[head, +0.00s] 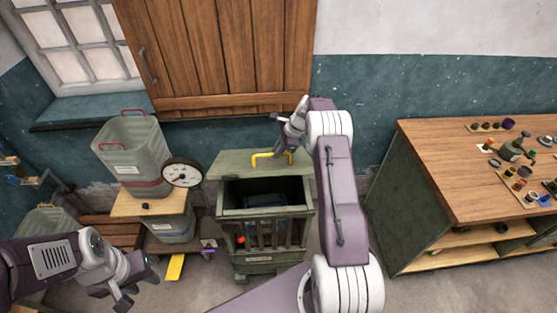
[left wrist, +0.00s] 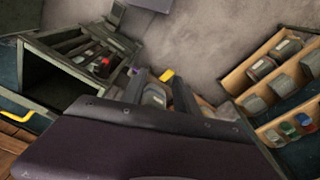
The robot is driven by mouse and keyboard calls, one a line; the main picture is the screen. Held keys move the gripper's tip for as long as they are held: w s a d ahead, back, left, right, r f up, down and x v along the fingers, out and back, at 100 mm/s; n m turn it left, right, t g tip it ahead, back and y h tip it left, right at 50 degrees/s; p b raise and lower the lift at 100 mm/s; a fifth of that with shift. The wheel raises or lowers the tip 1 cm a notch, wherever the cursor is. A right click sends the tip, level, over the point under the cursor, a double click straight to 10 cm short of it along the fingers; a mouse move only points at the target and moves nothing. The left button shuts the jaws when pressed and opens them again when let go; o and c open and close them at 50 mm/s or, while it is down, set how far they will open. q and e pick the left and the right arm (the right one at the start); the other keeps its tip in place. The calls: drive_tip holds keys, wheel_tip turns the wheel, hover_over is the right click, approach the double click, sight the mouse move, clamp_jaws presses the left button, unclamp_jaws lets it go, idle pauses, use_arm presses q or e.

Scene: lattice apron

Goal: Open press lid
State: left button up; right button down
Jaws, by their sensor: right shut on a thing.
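The press (head: 265,213) is a green slatted box standing on the floor in the middle of the head view. Its lid (head: 232,164) is raised at the back, and the dark inside shows with a dark bluish thing in it. A yellow handle (head: 262,160) is on the lid. My right gripper (head: 289,150) is shut on this handle, its fingers partly hidden by its own wrist. My left gripper (head: 136,285) is open and empty at the lower left, apart from the press. The left wrist view shows the press (left wrist: 85,45) and the yellow handle (left wrist: 15,117) at the left.
A workbench (head: 440,150) with small items is at the right. A wooden shutter (head: 220,50) hangs behind. Floor is clear between press and bench.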

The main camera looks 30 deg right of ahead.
drive_tip(key=shift+w+d+r+p, duration=0.25)
drive_tip(key=shift+w+d+r, duration=0.05)
drive_tip(key=shift+w+r, duration=0.3)
drive_tip(key=shift+w+d+r+p, duration=0.25)
drive_tip(key=shift+w+r, duration=0.2)
drive_tip(key=shift+w, duration=0.15)
